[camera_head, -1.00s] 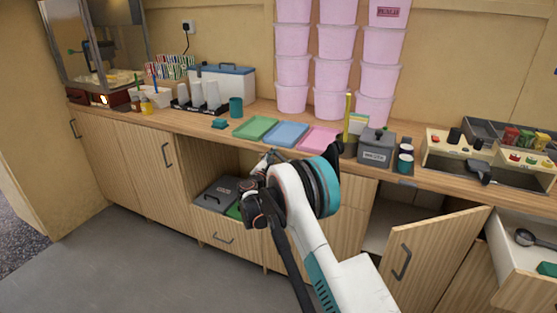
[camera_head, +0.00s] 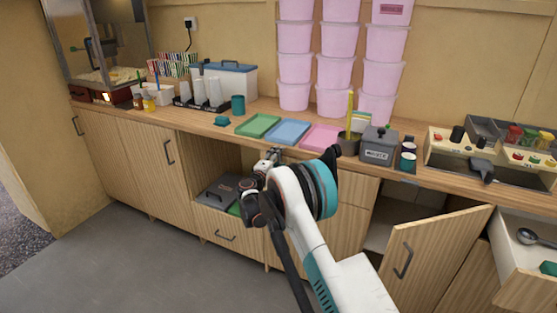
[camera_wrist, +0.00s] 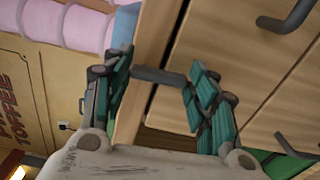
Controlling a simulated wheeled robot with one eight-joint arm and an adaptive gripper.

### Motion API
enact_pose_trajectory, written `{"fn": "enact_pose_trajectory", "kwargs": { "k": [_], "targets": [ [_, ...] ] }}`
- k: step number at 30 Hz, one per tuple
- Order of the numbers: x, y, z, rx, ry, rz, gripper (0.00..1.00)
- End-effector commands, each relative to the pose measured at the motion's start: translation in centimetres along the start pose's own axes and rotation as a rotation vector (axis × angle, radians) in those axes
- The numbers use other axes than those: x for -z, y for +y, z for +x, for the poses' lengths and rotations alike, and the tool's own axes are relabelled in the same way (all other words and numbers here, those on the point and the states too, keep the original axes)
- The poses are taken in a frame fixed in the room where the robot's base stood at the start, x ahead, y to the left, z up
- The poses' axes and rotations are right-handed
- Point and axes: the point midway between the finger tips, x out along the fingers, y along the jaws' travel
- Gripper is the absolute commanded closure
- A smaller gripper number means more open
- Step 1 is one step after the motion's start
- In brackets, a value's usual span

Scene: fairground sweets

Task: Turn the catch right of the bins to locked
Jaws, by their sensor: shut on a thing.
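My gripper (camera_head: 270,160) is at the counter's front edge, by the right side of an open compartment. In the wrist view its teal fingers (camera_wrist: 160,84) are some way apart, with a dark grey bar (camera_wrist: 158,74) between them. The bar looks like the catch's lever at the cabinet front, and the gripper is shut on it. Its mount and any lock marking are hidden. In the head view my wrist covers the catch's surroundings. A grey-lidded bin (camera_head: 222,188) and a green one (camera_head: 234,209), partly hidden, sit in the compartment, left of my gripper.
Green (camera_head: 258,125), blue (camera_head: 288,132) and pink (camera_head: 323,137) trays lie on the counter above my gripper. Stacked pink tubs (camera_head: 337,72) stand behind. An open cupboard door (camera_head: 430,250) and a pulled-out drawer (camera_head: 530,285) jut out at the right. The floor at left is clear.

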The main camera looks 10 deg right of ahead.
Motion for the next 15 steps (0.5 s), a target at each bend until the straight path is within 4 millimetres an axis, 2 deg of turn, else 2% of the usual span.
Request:
{"fn": "enact_pose_trajectory", "kwargs": {
  "k": [15],
  "targets": [
    [0.14,-0.18,-0.04,0.002,-0.001,0.098,0.71]
  ]
}}
